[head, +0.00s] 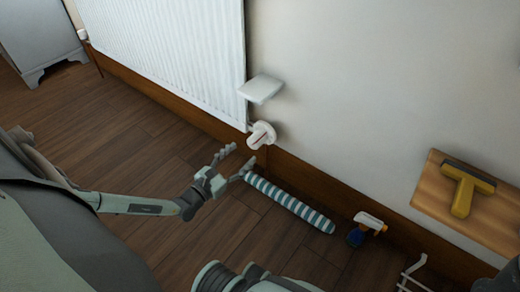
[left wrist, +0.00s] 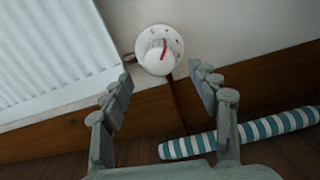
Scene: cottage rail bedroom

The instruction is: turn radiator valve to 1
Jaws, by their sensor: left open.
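The white radiator valve (head: 261,135) sits at the lower right corner of the white radiator (head: 165,50). In the left wrist view the valve (left wrist: 160,50) shows a round dial with small marks and a red pointer on its knob; the marks are too small to read. My left gripper (head: 236,160) is open and empty, just below and left of the valve in the head view. In the left wrist view its two fingers (left wrist: 163,84) stand apart, with the valve beyond their tips, not touching it. My right gripper cannot be made out.
A striped roll (head: 290,204) lies on the floor along the skirting below the valve. A small white shelf (head: 260,88) juts from the wall above it. A spray bottle (head: 365,228) and a wooden board (head: 440,205) with a yellow scraper (head: 463,196) are to the right.

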